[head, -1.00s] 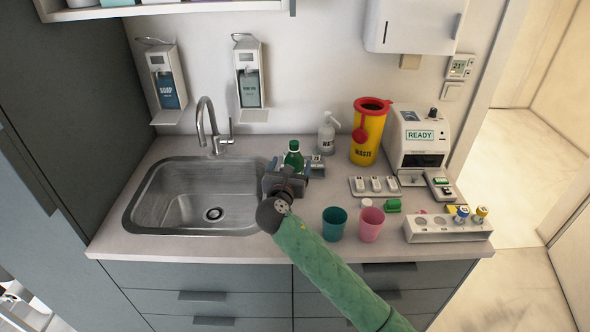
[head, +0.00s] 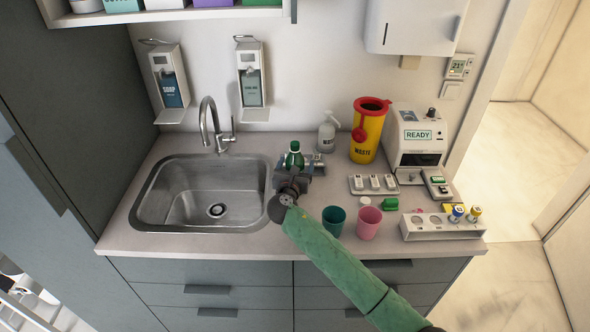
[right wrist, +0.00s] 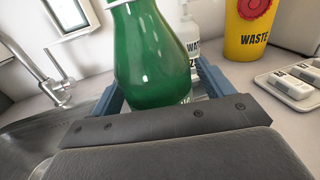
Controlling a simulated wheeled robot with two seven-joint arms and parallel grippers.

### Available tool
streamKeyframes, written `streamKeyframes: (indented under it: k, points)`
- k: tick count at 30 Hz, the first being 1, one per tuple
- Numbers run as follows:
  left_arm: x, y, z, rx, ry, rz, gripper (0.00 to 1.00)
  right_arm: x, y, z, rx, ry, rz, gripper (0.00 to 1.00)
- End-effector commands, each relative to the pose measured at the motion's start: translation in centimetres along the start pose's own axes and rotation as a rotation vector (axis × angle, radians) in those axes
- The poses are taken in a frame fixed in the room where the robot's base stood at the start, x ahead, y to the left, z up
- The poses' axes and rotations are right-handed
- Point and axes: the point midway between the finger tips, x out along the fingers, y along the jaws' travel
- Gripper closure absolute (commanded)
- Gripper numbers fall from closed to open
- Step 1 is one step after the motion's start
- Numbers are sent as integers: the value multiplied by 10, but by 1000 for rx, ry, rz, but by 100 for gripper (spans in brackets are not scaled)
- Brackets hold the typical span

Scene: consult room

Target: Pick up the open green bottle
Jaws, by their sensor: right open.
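The green bottle (head: 294,158) stands upright on the counter just right of the sink. Its neck and shoulder show above my right gripper (head: 294,170); its lower part is hidden behind the gripper. In the right wrist view the bottle (right wrist: 152,60) fills the middle, its top cut off by the frame edge. The blue fingers of my right gripper (right wrist: 155,92) are open, one on each side of the bottle. Whether either finger touches it I cannot tell. My left gripper is not in view.
The sink (head: 165,215) lies left of the bottle. A white spray bottle (head: 327,135) and yellow waste bin (head: 368,138) stand behind it to the right.

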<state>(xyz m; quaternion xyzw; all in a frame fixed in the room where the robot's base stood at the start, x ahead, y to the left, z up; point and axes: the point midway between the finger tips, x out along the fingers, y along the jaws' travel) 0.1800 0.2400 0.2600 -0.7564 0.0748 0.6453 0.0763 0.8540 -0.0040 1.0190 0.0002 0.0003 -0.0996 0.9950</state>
Motion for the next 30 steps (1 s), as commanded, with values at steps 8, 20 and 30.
streamKeyframes:
  k: [8, 20, 30]
  points:
    - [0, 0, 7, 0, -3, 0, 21, 7, 0, -1, 0, 0, 1, 20]
    - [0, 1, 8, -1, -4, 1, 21, 6, 0, 0, 0, 0, 1, 72]
    - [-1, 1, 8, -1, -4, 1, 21, 6, 0, 1, 0, 0, 1, 73]
